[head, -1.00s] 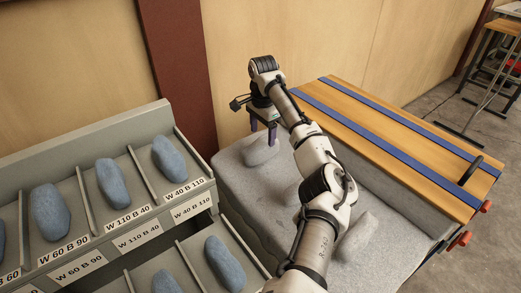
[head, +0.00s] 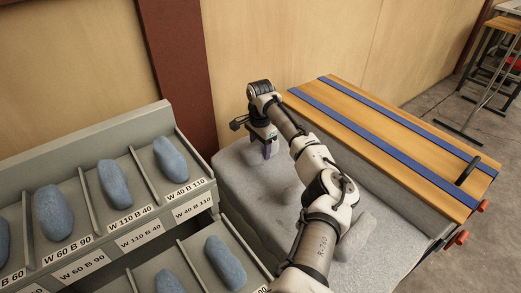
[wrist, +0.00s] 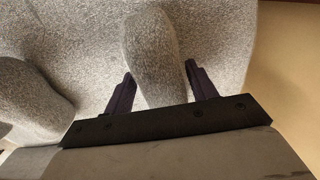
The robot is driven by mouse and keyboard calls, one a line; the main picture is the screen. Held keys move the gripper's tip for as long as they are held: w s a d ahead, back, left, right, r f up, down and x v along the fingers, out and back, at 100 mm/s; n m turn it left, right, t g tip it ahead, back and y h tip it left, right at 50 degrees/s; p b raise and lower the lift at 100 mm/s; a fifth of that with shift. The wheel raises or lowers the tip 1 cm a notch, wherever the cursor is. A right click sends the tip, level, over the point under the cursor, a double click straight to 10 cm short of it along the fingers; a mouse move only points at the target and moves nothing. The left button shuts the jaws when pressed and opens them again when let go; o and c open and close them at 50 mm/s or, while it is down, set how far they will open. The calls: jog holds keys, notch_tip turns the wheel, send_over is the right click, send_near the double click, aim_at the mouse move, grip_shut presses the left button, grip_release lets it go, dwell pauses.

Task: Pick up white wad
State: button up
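A pale grey-white wad (wrist: 152,50) lies on the grey speckled surface (wrist: 85,35), seen in the wrist view. My gripper (wrist: 160,75) reaches over it with its two dark purple fingers apart, one on each side of the wad. The fingers look open around it; whether either one touches it I cannot tell. In the head view my gripper (head: 265,150) is low over the far left part of the grey surface (head: 240,185), and it hides most of that wad. A second pale wad (wrist: 28,95) lies to the left in the wrist view; in the head view it (head: 357,236) is beside my arm.
A grey rack (head: 85,205) with labelled compartments holding blue wads (head: 114,184) stands at the left. A wooden board with blue strips (head: 395,135) lies along the right. A wooden wall (head: 260,40) is close behind my gripper.

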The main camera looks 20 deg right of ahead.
jog(key=c, duration=0.7)
jog(key=shift+c, duration=0.2)
jog(key=shift+r, duration=0.15)
